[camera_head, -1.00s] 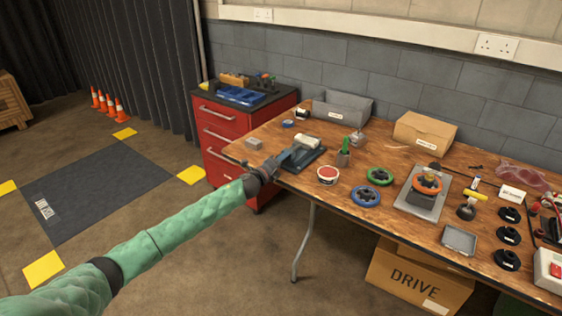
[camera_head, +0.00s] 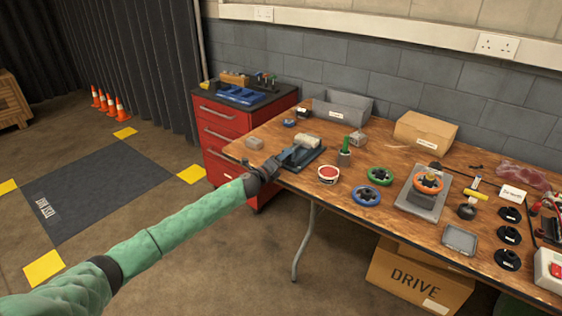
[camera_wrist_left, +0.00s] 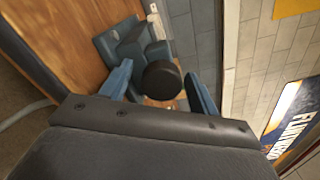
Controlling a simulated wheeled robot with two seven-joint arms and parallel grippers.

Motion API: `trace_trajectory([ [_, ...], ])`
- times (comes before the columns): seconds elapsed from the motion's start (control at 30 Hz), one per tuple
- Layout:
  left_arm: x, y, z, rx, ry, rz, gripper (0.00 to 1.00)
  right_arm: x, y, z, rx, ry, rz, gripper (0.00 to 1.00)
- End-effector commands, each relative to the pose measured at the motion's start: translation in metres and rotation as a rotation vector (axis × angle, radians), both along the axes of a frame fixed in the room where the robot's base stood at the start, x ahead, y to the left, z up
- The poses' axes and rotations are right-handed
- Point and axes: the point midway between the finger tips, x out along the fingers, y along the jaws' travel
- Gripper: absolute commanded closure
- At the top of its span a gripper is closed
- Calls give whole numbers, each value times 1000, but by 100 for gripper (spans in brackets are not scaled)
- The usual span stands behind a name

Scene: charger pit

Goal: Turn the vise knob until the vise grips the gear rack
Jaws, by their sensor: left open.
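The vise (camera_head: 312,157) is a blue-grey block on the left end of the wooden bench. A pale cream piece that looks like the gear rack (camera_head: 308,141) lies at its top; I cannot tell whether the jaws touch it. My left gripper (camera_head: 289,156) reaches the near left side of the vise. In the left wrist view, the round black vise knob (camera_wrist_left: 161,80) lies between the two blue fingers of my open left gripper (camera_wrist_left: 158,74), with gaps visible on both sides. The vise body (camera_wrist_left: 124,42) shows behind it. My right gripper is out of view.
A grey bin (camera_head: 343,107) stands behind. A red drawer cabinet (camera_head: 222,140) adjoins the bench's left end.

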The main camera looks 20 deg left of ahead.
Motion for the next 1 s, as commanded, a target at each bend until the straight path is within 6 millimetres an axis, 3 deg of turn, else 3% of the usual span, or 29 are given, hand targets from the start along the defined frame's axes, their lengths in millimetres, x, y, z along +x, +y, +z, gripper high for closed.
trace_trajectory([
  [0.17, -7, 3, 0, 1, -1, -1, 39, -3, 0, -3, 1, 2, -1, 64],
  [0.6, -64, 24, -2, 0, 1, 1, 39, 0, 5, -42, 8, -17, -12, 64],
  [1.0, -73, 27, -1, 0, 1, 1, 39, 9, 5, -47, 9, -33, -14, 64],
])
